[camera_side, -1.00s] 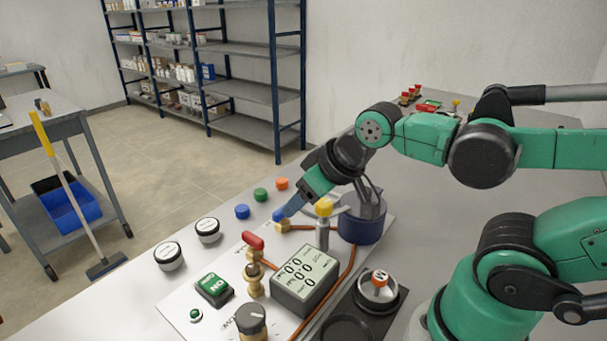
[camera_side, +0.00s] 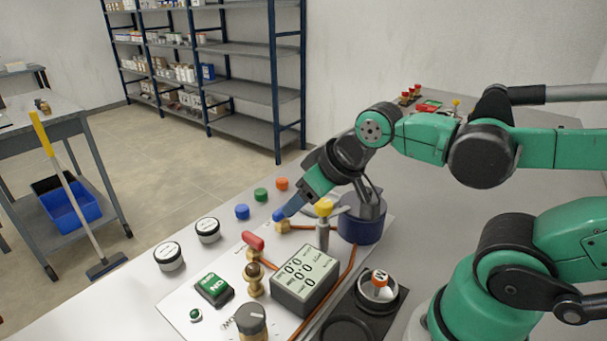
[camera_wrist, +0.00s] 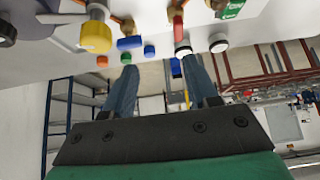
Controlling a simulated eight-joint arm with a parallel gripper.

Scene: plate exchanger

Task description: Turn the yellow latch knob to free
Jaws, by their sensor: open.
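The yellow latch knob (camera_side: 324,207) sits on top of a grey upright post (camera_side: 322,235), left of and in front of the dark blue round vessel (camera_side: 361,228). In the wrist view the yellow knob (camera_wrist: 97,37) is at the upper left, beyond and left of my fingertips. My gripper (camera_side: 288,210) is open, its blue-grey fingers pointing down-left, just left of the knob in the side view. In the wrist view my gripper (camera_wrist: 161,64) has its two fingers wide apart with nothing held between them. The gripper does not appear to touch the knob.
A blue handle (camera_side: 279,215) on a brass valve is close by the fingertips. Coloured caps and white-lidded jars stand along the table's left edge.

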